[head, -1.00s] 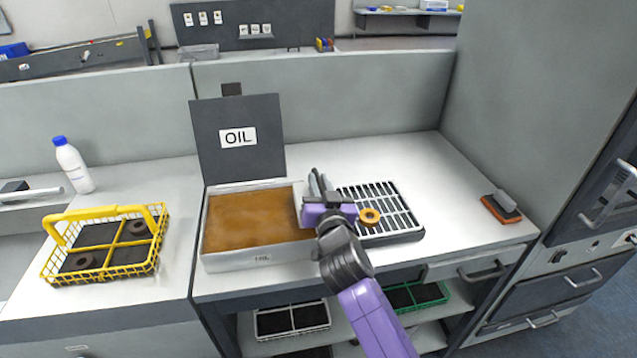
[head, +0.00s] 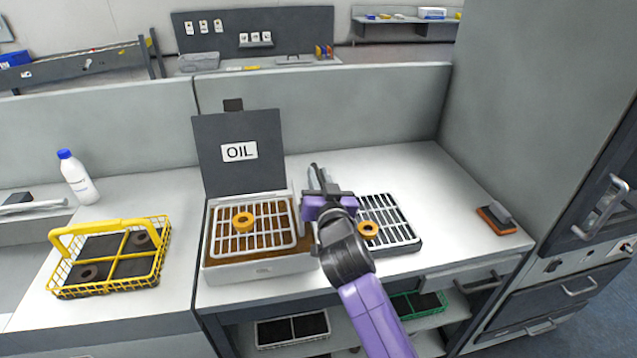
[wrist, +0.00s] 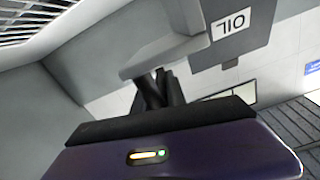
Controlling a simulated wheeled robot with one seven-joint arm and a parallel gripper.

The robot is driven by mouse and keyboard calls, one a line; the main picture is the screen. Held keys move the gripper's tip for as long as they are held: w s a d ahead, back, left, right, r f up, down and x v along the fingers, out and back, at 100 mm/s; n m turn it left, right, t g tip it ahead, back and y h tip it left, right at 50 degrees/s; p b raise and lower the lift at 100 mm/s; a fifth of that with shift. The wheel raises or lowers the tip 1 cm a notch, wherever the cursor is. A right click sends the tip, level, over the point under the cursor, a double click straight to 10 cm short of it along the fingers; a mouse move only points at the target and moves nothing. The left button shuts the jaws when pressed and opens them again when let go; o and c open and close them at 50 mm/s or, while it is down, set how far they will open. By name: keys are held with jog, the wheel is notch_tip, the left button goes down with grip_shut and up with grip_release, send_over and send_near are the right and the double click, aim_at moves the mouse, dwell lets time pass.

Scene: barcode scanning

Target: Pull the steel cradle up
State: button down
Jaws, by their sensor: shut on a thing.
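The steel cradle (head: 280,212) is a pale barred rack over the brown oil in the open oil tank (head: 262,270). Its bars show above the oil surface. An orange ring (head: 243,222) lies on its left part. My gripper (head: 318,180) is at the tank's right side, with its fingers partly hidden by my wrist in the head view. In the wrist view, its dark fingers (wrist: 158,90) are shut on a grey bar-like part (wrist: 165,55), which seems to be the cradle's handle.
A slatted drain rack (head: 402,225) with another orange ring (head: 368,230) stands just right of the tank. The raised OIL lid (head: 240,175) stands behind the tank. The counter behind the rack is clear.

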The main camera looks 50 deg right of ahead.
jog(key=shift+w+a+r, duration=0.15)
jog(key=shift+a+r, duration=0.1)
jog(key=shift+r, duration=0.15)
jog(key=c, duration=1.5)
grip_release()
jog(key=shift+o, duration=0.5)
jog(key=shift+f, duration=0.15)
jog(key=b+v, duration=0.2)
jog(key=v, duration=0.6)
